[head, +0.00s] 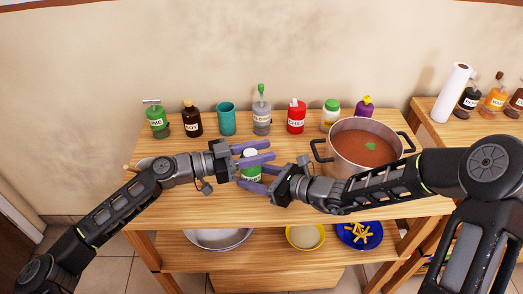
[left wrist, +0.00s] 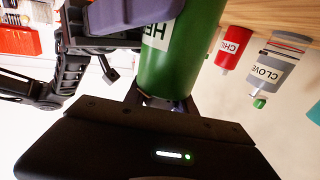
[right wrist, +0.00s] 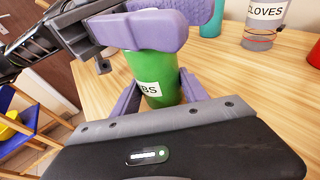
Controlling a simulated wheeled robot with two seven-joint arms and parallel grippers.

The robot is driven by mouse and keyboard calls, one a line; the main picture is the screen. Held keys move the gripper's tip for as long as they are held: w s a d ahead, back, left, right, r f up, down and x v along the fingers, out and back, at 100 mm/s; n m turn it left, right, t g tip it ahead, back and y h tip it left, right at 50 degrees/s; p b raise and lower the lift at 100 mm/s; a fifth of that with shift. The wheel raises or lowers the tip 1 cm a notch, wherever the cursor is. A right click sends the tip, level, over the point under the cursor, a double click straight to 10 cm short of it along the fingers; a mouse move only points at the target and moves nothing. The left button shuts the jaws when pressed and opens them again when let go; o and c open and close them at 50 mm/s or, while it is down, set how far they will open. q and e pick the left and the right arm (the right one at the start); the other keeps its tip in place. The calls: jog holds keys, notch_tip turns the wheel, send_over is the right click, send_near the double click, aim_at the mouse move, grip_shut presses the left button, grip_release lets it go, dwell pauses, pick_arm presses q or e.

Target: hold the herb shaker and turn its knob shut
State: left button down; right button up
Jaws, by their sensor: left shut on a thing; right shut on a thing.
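The herb shaker (head: 250,171) is a green cylinder with a white label, upright at the left middle of the table. My right gripper (head: 259,180) is shut around the green body lower down. In the right wrist view the shaker (right wrist: 155,77) stands between my right fingers, with my left gripper's fingers across its top. The left wrist view shows the shaker (left wrist: 185,45) upside down. The knob's turn angle cannot be told.
A row of bottles stands behind, including a green one (head: 158,122), a brown one (head: 192,121), a teal cup (head: 226,120), a grey clove bottle (head: 262,118) and a red bottle (head: 296,118). A pot of soup (head: 361,147) stands right, near my right arm.

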pick_arm(q)
jog(key=c, duration=1)
grip_release()
jog(key=shift+w+n+t, duration=0.1)
jog(key=shift+n+t, duration=0.3)
jog(key=shift+t, duration=0.2)
